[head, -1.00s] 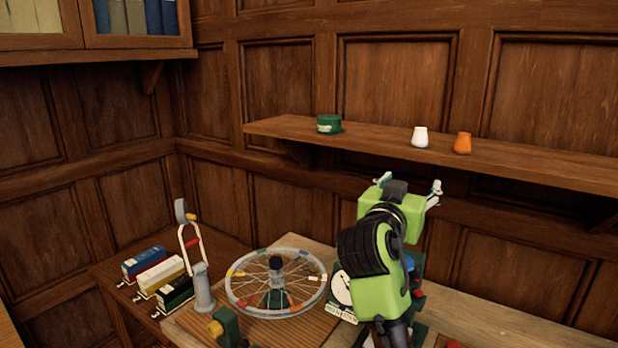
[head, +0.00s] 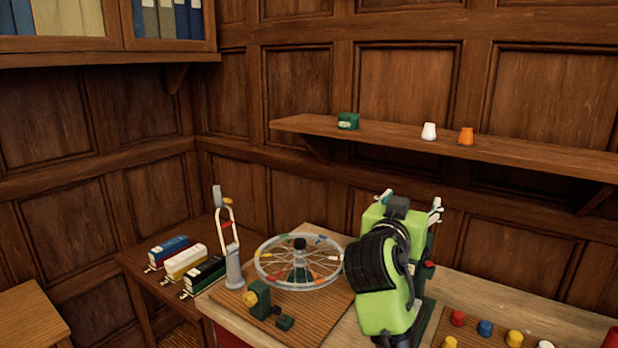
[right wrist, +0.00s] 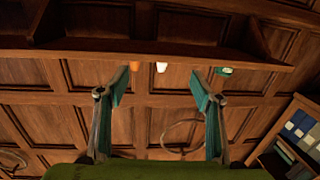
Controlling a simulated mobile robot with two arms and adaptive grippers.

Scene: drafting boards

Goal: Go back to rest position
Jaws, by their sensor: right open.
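My right gripper (head: 412,205) is at the right of centre in the head view, above the workbench and below the wall shelf, with my green arm behind it. My left gripper is not in the head view.
A wall shelf (head: 560,160) holds a green tin (head: 348,121), a white pot (head: 429,131) and an orange pot (head: 466,136). On the bench are a spoked wheel (head: 275,272), a grey stand (head: 233,268) and several coloured knobs (head: 485,328). Three books (head: 185,262) lie at left.

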